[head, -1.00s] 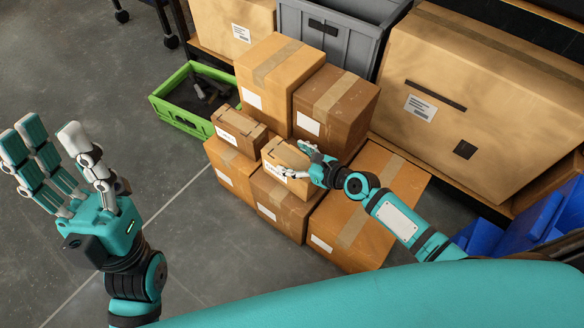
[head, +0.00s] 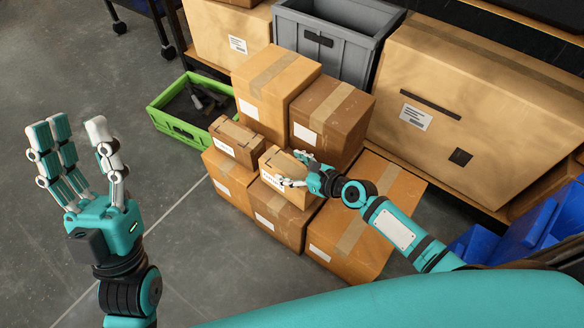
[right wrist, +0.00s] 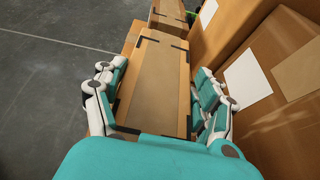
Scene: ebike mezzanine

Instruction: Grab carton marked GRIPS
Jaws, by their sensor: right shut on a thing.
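A small tan carton (head: 270,167) with dark corner strips and a white label sits on top of the stacked boxes in the head view. The label print is too small to read with certainty. My right gripper (head: 297,172) is shut on this carton, with fingers on both of its sides. In the right wrist view the carton (right wrist: 153,90) lies between the fingers of my right gripper (right wrist: 155,98). A similar small carton (head: 236,140) stands just to its left. My left gripper (head: 85,160) is open and empty, raised over the floor at left.
Larger brown boxes (head: 275,85) stand close behind the small cartons. A green crate (head: 175,127) is on the floor at left, a grey bin (head: 322,65) at the back. A big carton (head: 480,110) and blue bins (head: 545,225) are at right. Floor at left is clear.

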